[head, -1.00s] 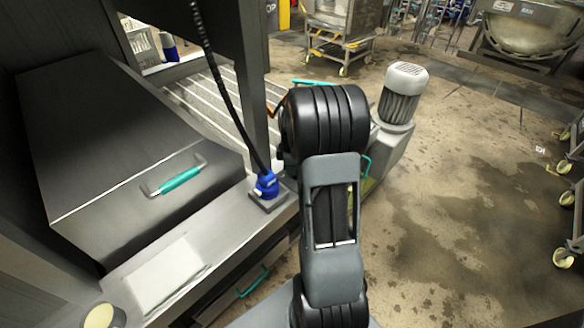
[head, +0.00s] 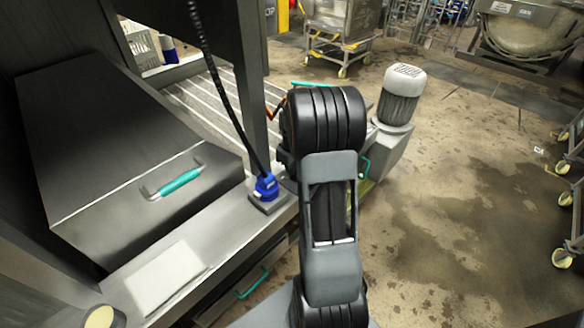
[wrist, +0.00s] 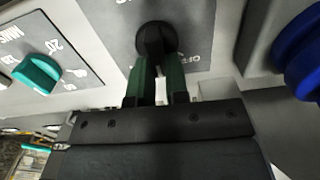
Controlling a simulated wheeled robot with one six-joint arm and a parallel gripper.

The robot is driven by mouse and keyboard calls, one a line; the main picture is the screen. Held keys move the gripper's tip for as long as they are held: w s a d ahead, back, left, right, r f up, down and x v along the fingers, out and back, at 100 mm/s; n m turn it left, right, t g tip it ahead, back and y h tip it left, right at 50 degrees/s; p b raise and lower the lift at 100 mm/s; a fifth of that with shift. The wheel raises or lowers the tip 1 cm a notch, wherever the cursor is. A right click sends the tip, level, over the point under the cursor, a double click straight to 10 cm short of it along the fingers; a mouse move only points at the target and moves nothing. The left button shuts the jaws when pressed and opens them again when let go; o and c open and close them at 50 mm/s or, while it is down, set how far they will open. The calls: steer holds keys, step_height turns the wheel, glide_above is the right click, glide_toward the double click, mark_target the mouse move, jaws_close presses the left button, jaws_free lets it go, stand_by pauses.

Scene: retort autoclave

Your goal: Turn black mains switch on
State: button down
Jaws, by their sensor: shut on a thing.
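The black mains switch (wrist: 155,40) is a round knob on a grey panel, at the top middle of the wrist view. An "OFF" label shows at its lower right, and other lettering at the top is cut off. My gripper (wrist: 158,64) has its two green fingers closed on the black knob from below. The fingers hide part of the knob, and its exact angle is hard to tell. In the head view my arm hides the gripper and the switch.
A teal timer knob (wrist: 38,74) is left of the switch and a large blue knob or plug (wrist: 300,55) is to the right. In the head view a blue plug (head: 266,186) with a black cable stands on the ledge. A grey motor (head: 400,95) is right of my arm.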

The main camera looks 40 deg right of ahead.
steer(key=m, duration=0.4)
steer(key=shift+d, duration=0.35)
steer(key=shift+s+d+m, duration=0.1)
steer(key=shift+m, duration=1)
steer(key=shift+s+d+m, duration=0.1)
steer(key=shift+m, duration=1)
steer(key=c, duration=1.1)
jaws_free()
step_height(320, 180, up, 14)
steer(key=shift+f+p, duration=0.1)
steer(key=shift+p, duration=0.25)
